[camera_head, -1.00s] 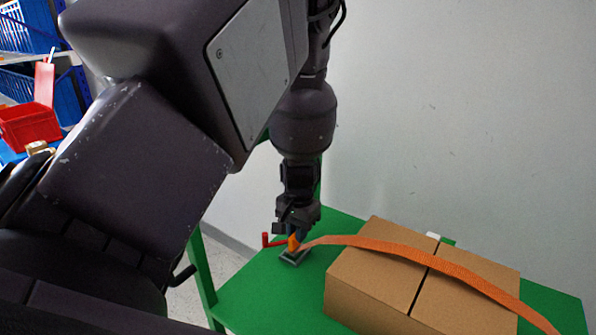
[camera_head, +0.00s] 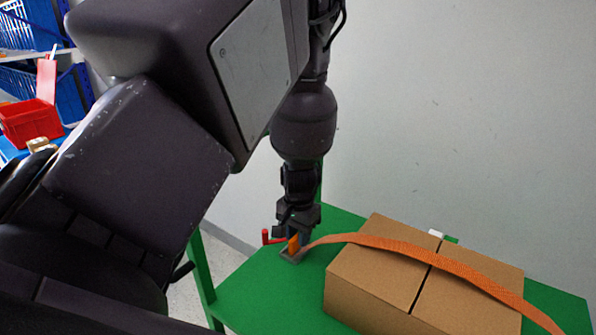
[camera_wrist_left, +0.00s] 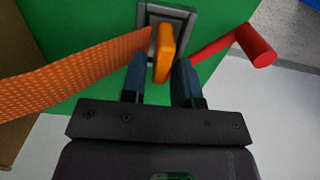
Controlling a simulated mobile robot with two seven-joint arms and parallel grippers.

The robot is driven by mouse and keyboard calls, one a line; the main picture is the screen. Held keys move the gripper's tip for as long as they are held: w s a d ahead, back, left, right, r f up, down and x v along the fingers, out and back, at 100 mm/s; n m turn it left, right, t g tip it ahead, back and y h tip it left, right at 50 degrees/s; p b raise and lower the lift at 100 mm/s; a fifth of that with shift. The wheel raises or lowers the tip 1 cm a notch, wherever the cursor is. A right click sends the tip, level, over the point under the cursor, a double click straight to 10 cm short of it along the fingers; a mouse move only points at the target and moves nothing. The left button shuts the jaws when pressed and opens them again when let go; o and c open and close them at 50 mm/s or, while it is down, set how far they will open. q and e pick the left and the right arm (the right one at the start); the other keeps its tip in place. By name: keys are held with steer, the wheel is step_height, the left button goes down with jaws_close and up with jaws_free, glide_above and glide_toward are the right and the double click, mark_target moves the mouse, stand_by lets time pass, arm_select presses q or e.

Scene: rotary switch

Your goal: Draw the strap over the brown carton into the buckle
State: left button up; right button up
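The orange strap (camera_head: 400,247) runs over the top of the brown carton (camera_head: 375,280) and down toward the grey buckle (camera_head: 291,257) on its left. The buckle also shows in the left wrist view (camera_wrist_left: 187,15). The strap's stiff orange end (camera_wrist_left: 164,52) stands at the buckle; its tip is within the frame, but how deep it sits is hidden. My left gripper (camera_head: 294,240) points down just above the buckle. In the left wrist view its two fingers (camera_wrist_left: 161,82) stand apart on either side of the strap end, with gaps showing. My right gripper is not in view.
A red handle (camera_wrist_left: 255,47) sticks out beside the buckle. The green table (camera_head: 255,295) is clear in front of the buckle. A white wall (camera_head: 460,110) rises behind. A red bin (camera_head: 30,122) and blue crates stand far left.

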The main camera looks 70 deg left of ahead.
arm_select(q)
steer(key=shift+o, duration=1)
steer(key=shift+s+f, duration=0.1)
steer(key=shift+f, duration=0.15)
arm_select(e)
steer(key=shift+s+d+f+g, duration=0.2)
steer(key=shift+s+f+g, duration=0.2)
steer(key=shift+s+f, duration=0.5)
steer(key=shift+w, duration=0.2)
arm_select(q)
steer(key=shift+r+p, duration=0.3)
steer(key=shift+r, duration=0.35)
steer(key=r+p, duration=0.1)
steer(key=r, duration=0.2)
steer(key=r+p, duration=0.1)
steer(key=r, duration=0.1)
steer(key=r+p, duration=0.1)
steer(key=r, duration=0.2)
steer(key=shift+w+a+r+p, duration=0.1)
steer(key=shift+w+r+p, duration=0.15)
steer(key=shift+r+p, duration=0.4)
steer(key=shift+r, duration=0.35)
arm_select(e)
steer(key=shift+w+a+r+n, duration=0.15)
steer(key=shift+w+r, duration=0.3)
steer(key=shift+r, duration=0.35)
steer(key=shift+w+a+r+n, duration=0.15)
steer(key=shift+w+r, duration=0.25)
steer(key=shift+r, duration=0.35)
